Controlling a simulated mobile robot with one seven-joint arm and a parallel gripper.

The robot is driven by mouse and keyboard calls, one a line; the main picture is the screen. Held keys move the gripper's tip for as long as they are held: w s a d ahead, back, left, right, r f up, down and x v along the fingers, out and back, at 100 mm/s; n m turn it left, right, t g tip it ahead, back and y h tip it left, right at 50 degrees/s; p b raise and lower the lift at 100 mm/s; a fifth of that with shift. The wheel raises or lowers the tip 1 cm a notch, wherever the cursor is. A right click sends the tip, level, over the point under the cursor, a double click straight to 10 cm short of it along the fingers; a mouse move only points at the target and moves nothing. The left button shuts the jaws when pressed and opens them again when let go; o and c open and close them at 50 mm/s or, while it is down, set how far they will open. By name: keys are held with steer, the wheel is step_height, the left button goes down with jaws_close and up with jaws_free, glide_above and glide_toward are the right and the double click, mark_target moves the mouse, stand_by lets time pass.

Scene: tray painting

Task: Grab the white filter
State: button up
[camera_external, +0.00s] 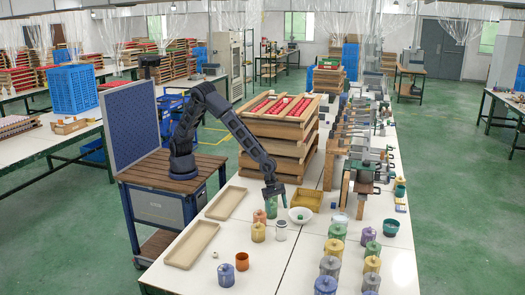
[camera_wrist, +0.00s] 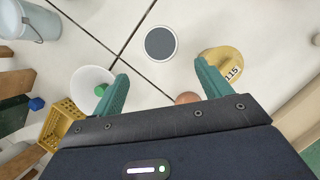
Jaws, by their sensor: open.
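A small white cylinder with a grey round top, which looks like the white filter (camera_external: 281,231), stands upright on the white table. In the wrist view the white filter (camera_wrist: 160,43) shows from above as a grey disc with a white rim. My gripper (camera_external: 272,203) is above the table, behind the filter in the external view. In the wrist view my gripper (camera_wrist: 163,84) has its two green fingers wide apart with nothing held between them. The filter lies beyond the fingertips, roughly centred between them, and is not touched.
A yellow jar (camera_wrist: 222,60) labelled 115 stands right of the filter. A white bowl (camera_external: 300,216) with a green item is at its other side. An orange-pink object (camera_wrist: 188,98) is partly hidden by my gripper. A yellow crate (camera_external: 307,200) and stacked wooden trays (camera_external: 280,130) stand behind.

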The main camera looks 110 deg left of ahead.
steer(key=shift+w+d+f+n, duration=0.2)
steer(key=shift+d+f, duration=0.1)
steer(key=shift+f, duration=0.25)
steer(key=shift+w+d+f+n, duration=0.1)
steer(key=shift+d+f+n, duration=0.15)
steer(key=shift+f, duration=0.25)
glide_above(285, 240)
steer(key=s+a, duration=0.1)
steer(key=s, duration=0.1)
steer(key=shift+f, duration=4.7)
steer(key=shift+a, duration=0.1)
steer(key=c, duration=1.1)
steer(key=shift+r, duration=0.2)
